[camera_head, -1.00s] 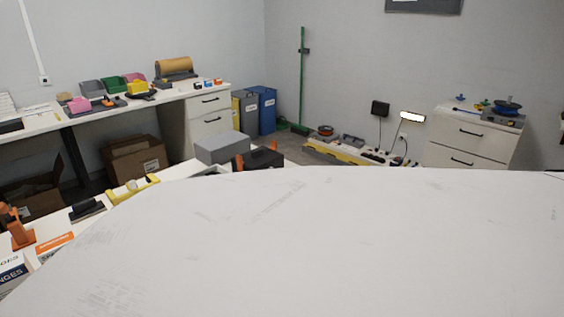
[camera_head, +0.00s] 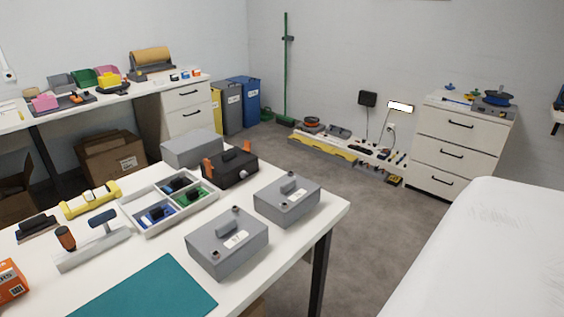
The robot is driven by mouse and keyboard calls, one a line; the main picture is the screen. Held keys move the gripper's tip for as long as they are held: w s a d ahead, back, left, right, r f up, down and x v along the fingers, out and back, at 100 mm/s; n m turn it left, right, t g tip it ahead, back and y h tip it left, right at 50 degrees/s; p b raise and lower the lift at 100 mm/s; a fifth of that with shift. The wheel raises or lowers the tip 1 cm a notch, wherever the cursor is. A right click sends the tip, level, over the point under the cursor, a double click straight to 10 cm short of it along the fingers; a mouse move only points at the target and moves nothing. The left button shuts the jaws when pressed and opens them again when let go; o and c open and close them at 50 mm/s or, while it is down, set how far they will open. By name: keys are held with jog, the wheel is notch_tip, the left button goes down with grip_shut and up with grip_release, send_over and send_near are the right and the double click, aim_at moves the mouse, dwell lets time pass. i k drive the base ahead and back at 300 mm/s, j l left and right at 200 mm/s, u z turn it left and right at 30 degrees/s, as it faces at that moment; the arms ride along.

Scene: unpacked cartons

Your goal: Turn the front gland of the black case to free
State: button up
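The black case (camera_head: 231,170) stands on the white table in the middle left of the view, between the grey boxes. It has orange parts at its left side and at its top right. A front gland cannot be made out at this size. My gripper is not in view. A large white rounded surface, which may be part of my own arm, fills the lower right corner.
Around the case on the white table (camera_head: 335,207) are a grey box (camera_head: 192,150) behind it, two grey cases (camera_head: 228,247) (camera_head: 288,204) in front, and a divided tray (camera_head: 144,229). A teal mat (camera_head: 146,290) lies nearer. Grey floor (camera_head: 385,215) is open right of the table.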

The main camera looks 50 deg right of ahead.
aim_at(244, 174)
jog(key=z, duration=1)
jog(key=k+j+z, duration=0.15)
jog(key=j, duration=0.3)
jog(key=k+j+z, duration=0.15)
jog(key=k+j, duration=0.2)
jog(key=k+j+z, duration=0.15)
jog(key=k+j, duration=0.15)
jog(key=j, duration=0.2)
jog(key=i+l, duration=0.85)
jog(key=l, duration=0.2)
jog(key=i+l+z, duration=0.15)
jog(key=i+l, duration=0.7)
jog(key=l, duration=0.2)
